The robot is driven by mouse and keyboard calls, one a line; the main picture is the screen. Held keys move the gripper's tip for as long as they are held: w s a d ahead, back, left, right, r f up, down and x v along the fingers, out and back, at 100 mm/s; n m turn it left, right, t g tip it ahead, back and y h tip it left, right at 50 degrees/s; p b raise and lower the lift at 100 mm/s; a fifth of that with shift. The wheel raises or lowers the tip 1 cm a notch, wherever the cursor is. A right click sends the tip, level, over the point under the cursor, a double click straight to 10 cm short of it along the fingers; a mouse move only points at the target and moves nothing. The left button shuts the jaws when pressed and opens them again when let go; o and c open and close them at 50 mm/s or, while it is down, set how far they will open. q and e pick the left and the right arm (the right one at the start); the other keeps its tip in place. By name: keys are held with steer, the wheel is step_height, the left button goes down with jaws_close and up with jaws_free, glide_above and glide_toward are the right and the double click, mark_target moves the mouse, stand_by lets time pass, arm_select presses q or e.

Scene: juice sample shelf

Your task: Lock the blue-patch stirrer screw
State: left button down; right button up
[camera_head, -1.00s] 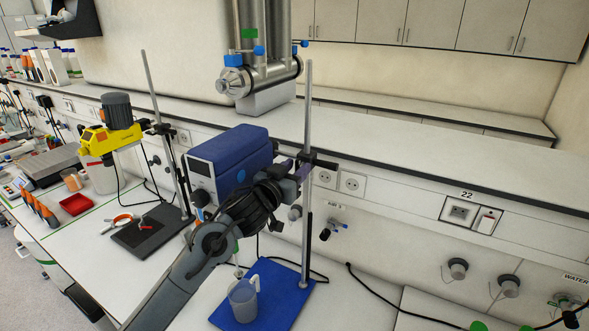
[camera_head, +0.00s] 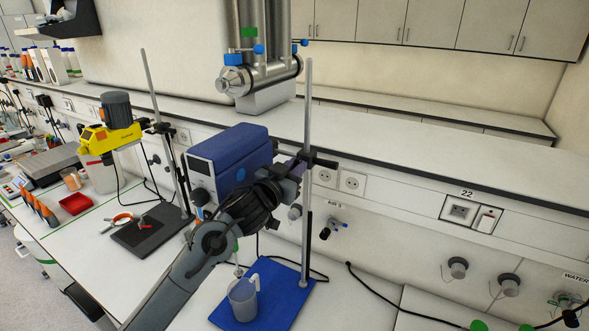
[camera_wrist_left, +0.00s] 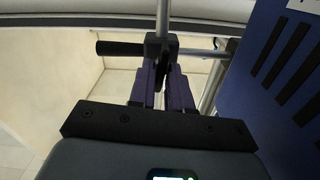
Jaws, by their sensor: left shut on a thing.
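The blue stirrer (camera_head: 228,152) hangs on an upright metal stand rod (camera_head: 308,110) above a blue base plate (camera_head: 284,300). A dark clamp (camera_head: 322,161) joins it to the rod. My left gripper (camera_head: 297,167) is at the clamp, beside the rod, its purple fingers shut on the stirrer screw. The screw itself is mostly hidden between the fingers. In the left wrist view the fingers (camera_wrist_left: 164,82) close in just below the clamp's dark part, with the blue stirrer body (camera_wrist_left: 270,85) at the right. My right gripper is not in view.
A clear jug (camera_head: 243,299) stands on the blue base plate under the stirrer. A yellow stirrer (camera_head: 110,137) on its own stand is to the left. A long white shelf (camera_head: 400,143) runs behind the rod. Wall sockets and taps lie to the right.

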arm_select(q)
steer(key=m+b, duration=0.1)
steer(key=m, duration=0.4)
steer(key=shift+d+m, duration=0.1)
steer(key=shift+m, duration=0.3)
stand_by(0.4)
steer(key=c, duration=1.1)
jaws_free()
steer(key=shift+s, duration=0.2)
steer(key=shift+b+v, duration=1.15)
steer(key=shift+v, duration=4.15)
steer(key=shift+o, duration=0.2)
